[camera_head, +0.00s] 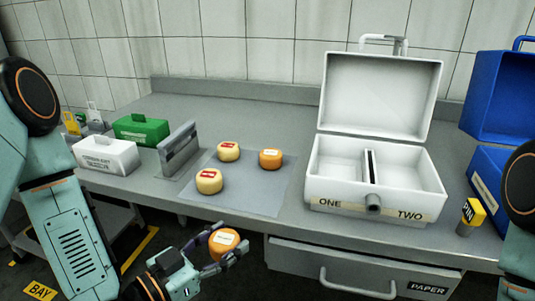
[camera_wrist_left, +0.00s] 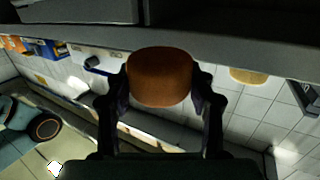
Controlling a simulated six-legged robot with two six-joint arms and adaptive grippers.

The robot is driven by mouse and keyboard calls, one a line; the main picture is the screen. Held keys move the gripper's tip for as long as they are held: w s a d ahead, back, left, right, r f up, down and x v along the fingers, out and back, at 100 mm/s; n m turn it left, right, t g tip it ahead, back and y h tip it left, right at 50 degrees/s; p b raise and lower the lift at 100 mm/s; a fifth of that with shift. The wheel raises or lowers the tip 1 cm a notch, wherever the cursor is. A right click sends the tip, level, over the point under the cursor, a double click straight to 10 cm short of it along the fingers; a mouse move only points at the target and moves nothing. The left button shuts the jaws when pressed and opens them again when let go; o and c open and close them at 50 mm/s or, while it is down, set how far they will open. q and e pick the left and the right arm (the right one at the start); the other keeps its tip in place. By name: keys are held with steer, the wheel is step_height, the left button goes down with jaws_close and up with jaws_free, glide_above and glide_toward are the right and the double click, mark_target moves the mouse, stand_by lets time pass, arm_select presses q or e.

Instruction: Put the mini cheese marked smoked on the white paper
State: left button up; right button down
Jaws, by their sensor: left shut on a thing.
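An orange mini cheese (camera_head: 225,240) with a pale label is held between the fingers of my left gripper (camera_head: 222,246), in front of the counter edge. The label is too small to read. In the left wrist view this cheese (camera_wrist_left: 160,78) sits between both fingers (camera_wrist_left: 160,92). On a pale grey sheet (camera_head: 265,195) lie two pale cheeses with red labels (camera_head: 229,151) (camera_head: 209,181) and another orange cheese (camera_head: 270,159) with a light label. I cannot tell whether this sheet is the white paper. My right gripper is not in view.
An open white case (camera_head: 380,190) marked ONE and TWO stands on the counter, with a blue case (camera_head: 495,100) to its right. A drawer (camera_head: 360,272) marked PAPER is below. A metal upright (camera_head: 180,150), green box (camera_head: 140,130) and white box (camera_head: 105,157) stand left.

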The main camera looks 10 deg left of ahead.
arm_select(q)
steer(key=w+r+p, duration=0.4)
steer(key=w+r, duration=0.1)
steer(key=r, duration=0.3)
steer(key=w+r+p, duration=0.3)
steer(key=w+r, duration=0.2)
steer(key=r, duration=0.2)
steer(key=b, duration=0.1)
glide_above(242, 200)
step_height(242, 200, down, 7)
steer(key=shift+f, duration=0.1)
step_height(242, 200, down, 4)
steer(key=shift+f+b, duration=0.1)
steer(key=shift+b, duration=0.4)
steer(key=shift+w, duration=0.1)
steer(key=shift+f, duration=0.2)
